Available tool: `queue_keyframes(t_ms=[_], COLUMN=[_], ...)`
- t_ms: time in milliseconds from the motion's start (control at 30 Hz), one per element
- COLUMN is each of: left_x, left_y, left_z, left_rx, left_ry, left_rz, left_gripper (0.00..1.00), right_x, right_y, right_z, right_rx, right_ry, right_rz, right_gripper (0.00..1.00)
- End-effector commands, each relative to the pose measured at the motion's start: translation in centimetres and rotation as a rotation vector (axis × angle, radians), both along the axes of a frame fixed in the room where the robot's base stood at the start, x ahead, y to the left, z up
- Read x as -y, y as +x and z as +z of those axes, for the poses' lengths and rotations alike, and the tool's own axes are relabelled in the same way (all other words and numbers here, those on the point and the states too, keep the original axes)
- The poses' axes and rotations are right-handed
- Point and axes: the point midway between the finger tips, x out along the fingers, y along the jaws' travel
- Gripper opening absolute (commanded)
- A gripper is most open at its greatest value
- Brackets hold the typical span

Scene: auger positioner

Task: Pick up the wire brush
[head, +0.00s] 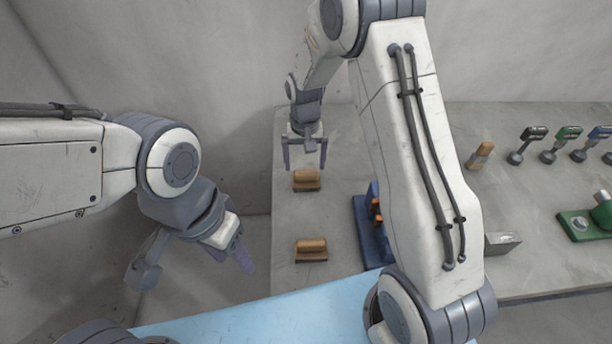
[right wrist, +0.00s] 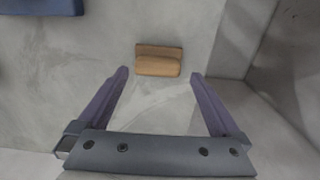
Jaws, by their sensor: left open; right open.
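Two similar wooden-topped brushes with dark undersides lie on the grey table in the head view, a farther one (head: 307,178) and a nearer one (head: 311,246). I cannot tell which is the wire brush. My right gripper (head: 305,164) is open and empty, with its fingers pointing down just behind the farther brush. The right wrist view shows one brush (right wrist: 158,66) lying just beyond the open fingertips, between their lines and not held. My left gripper (head: 232,258) is open and empty, off the table's left side.
A blue holder (head: 361,222) with orange-handled items stands right of the brushes, partly hidden by my right arm. Further right are another wooden-handled tool (head: 481,154), several dark-headed tools (head: 533,139), a grey metal block (head: 502,242) and a green fixture (head: 580,228). Walls border the table.

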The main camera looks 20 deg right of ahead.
Motion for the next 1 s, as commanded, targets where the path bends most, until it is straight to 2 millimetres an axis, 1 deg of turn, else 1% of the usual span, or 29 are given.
queue_keyframes(t_ms=[167, 333, 400, 500, 767, 800, 867, 900, 967, 1000], left_x=[0.0, 0.0, 0.0, 0.0, 0.0, 0.0, 0.0, 0.0, 0.0, 0.0], left_y=[0.0, 0.0, 0.0, 0.0, 0.0, 0.0, 0.0, 0.0, 0.0, 0.0], left_z=[0.8, 2.2, 2.3, 2.5, 2.4, 2.4, 2.4, 2.4, 2.4, 2.4], left_rx=[0.000, 0.000, 0.000, 0.000, 0.000, 0.000, 0.000, 0.000, 0.000, 0.000], left_ry=[0.000, 0.000, 0.000, 0.000, 0.000, 0.000, 0.000, 0.000, 0.000, 0.000], left_rz=[0.000, 0.001, 0.001, 0.001, 0.001, 0.001, 0.001, 0.001, 0.001, 0.001], left_gripper=[0.50, 0.50, 0.50, 0.50, 0.50, 0.50, 0.50, 0.50, 0.50, 0.50], right_x=[0.2, 0.6, 0.6, 0.6, 0.6, 0.6, 0.6, 0.6, 0.6, 0.6], right_y=[0.1, 0.4, 0.4, 0.5, 0.5, 0.5, 0.5, 0.5, 0.5, 0.5], right_z=[-1.1, -3.4, -4.4, -5.3, -5.6, -5.6, -5.6, -5.6, -5.5, -5.5], right_rx=[-0.004, -0.005, -0.004, -0.001, 0.001, 0.001, 0.000, 0.000, 0.000, 0.001], right_ry=[0.000, 0.000, 0.000, 0.000, 0.000, 0.000, 0.000, 0.000, 0.000, 0.001], right_rz=[-0.001, -0.003, -0.003, -0.003, -0.002, -0.002, -0.002, -0.002, -0.002, -0.002], right_gripper=[1.00, 1.00, 1.00, 1.00, 1.00, 0.85, 0.62, 0.46, 0.23, 0.14])
